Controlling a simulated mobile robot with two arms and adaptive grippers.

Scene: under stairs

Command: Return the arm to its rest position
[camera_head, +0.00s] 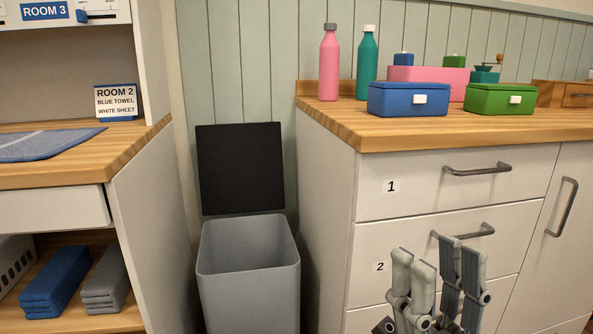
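My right gripper (437,268) is at the bottom right of the head view, in front of the lower drawers of the white cabinet (327,215). Its grey fingers with dark pads point up. The two sides stand apart, with nothing seen between them, so it looks open and empty. Most of the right arm is below the picture edge. My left gripper and arm are not in view.
A grey bin (249,285) with its black lid (241,168) raised stands between the shelf unit and the cabinet. Drawer handles (477,170) stick out near the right gripper. Bottles (329,65) and a blue box (392,101) stand on the cabinet's wooden top.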

